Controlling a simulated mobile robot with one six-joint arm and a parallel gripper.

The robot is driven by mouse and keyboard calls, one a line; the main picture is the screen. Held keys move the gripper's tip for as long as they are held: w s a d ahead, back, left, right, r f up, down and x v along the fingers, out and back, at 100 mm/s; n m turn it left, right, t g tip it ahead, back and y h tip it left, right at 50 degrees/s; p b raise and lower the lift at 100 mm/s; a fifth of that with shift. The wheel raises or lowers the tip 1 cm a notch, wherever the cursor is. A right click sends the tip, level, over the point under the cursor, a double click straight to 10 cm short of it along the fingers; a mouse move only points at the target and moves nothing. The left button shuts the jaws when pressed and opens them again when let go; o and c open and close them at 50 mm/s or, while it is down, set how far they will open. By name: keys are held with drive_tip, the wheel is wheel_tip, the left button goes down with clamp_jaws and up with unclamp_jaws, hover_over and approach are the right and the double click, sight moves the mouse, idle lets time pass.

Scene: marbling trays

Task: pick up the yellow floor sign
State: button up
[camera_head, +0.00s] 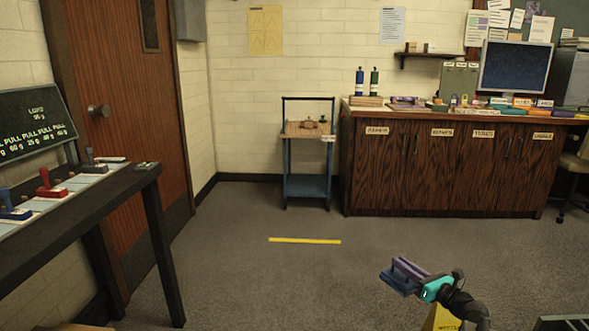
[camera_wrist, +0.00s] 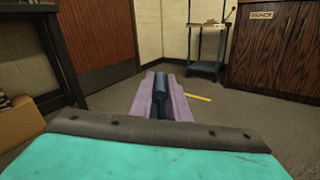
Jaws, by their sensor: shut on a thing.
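A yellow shape with slanted sides (camera_head: 442,318) shows at the bottom edge of the head view, below my arm. It looks like the floor sign, but my arm and the picture edge hide much of it. My gripper (camera_head: 397,275) is above and left of it in the picture, with purple jaws and a teal wrist. In the wrist view, the purple jaws (camera_wrist: 161,102) are shut on a dark blue thing (camera_wrist: 160,92). This blue thing (camera_head: 396,287) also shows below the jaws in the head view; its full shape is partly hidden.
A yellow strip (camera_head: 305,240) lies flat on the grey floor. A dark table (camera_head: 125,180) with stamp-like tools stands left. A blue cart (camera_head: 307,184) and a wooden cabinet (camera_head: 440,190) stand at the back. The middle floor is clear.

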drive_tip(key=s+a+r+n+g+y, duration=0.2)
drive_tip(key=s+a+r+y, duration=0.15)
drive_tip(key=s+a, duration=0.4)
drive_tip(key=s+a+r+n+g+y, duration=0.2)
drive_tip(key=s+a+r+n+g, duration=0.15)
drive_tip(key=a, duration=0.75)
wheel_tip(320, 180, up, 22)
drive_tip(key=p, duration=2.9)
drive_tip(key=shift+s+f+m+t, duration=0.25)
drive_tip(key=shift+s+m+t, duration=0.1)
